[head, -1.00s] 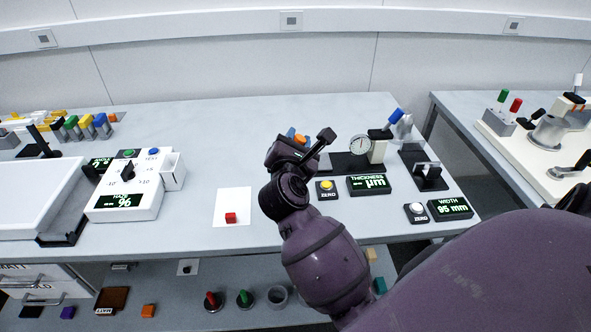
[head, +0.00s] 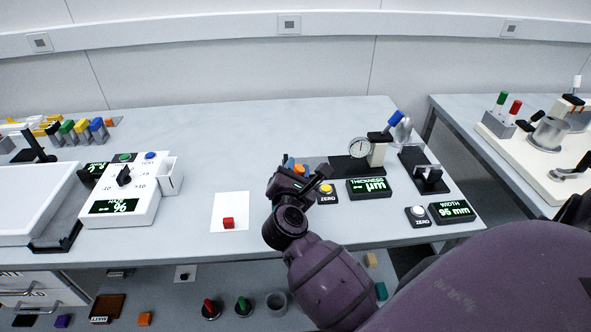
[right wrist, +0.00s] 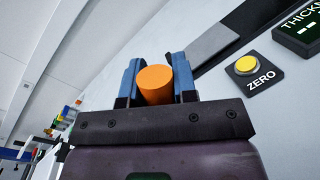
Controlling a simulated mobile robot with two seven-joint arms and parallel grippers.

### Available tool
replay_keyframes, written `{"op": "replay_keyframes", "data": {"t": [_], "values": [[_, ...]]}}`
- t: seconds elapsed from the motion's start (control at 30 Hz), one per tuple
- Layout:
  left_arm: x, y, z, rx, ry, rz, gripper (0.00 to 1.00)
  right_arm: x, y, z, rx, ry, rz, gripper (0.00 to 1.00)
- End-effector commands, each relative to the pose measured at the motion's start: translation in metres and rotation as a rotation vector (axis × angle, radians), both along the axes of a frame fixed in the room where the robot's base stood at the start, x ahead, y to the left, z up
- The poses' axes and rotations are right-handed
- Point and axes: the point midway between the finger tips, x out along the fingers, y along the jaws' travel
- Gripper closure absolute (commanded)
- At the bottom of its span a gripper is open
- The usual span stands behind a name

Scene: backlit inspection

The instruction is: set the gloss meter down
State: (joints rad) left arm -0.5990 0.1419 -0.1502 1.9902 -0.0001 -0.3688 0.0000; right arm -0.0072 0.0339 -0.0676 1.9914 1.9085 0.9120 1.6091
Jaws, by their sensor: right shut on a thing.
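My right gripper (head: 296,167) is over the bench, between the white sheet and the yellow zero button. In the right wrist view its two blue fingers (right wrist: 156,84) are shut on the gloss meter (right wrist: 155,84), of which only a round orange part shows. In the head view a small bit of the orange gloss meter (head: 299,169) shows beside the blue fingers; my wrist hides the rest. I cannot tell whether its underside touches the bench. My left gripper is not in view.
A white sheet (head: 231,203) with a red cube (head: 228,223) lies to the left. A haze unit (head: 118,207) stands further left. The bench behind (head: 240,135) is clear.

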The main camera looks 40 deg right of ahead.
Motion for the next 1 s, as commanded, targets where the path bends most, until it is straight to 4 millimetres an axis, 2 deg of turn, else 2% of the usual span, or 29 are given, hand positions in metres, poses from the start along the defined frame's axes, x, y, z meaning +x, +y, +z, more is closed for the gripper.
{"op": "replay_keyframes", "data": {"t": [0.1, 0.13, 0.3, 0.67, 1.0], "values": [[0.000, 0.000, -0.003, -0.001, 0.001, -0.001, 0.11, 0.000, 0.000, -0.003, 0.001, -0.001, 0.000, 1.00], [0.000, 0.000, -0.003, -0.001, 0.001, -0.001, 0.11, 0.000, 0.000, -0.003, 0.000, 0.000, 0.000, 0.71], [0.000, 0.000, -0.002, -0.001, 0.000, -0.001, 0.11, 0.000, 0.000, -0.002, 0.000, 0.000, 0.000, 0.48], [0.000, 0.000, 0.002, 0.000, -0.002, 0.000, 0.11, 0.000, 0.000, 0.003, -0.001, -0.001, 0.000, 0.48], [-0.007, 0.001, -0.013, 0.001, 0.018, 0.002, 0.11, -0.042, 0.041, -0.003, 0.004, 0.004, 0.000, 0.48]]}}
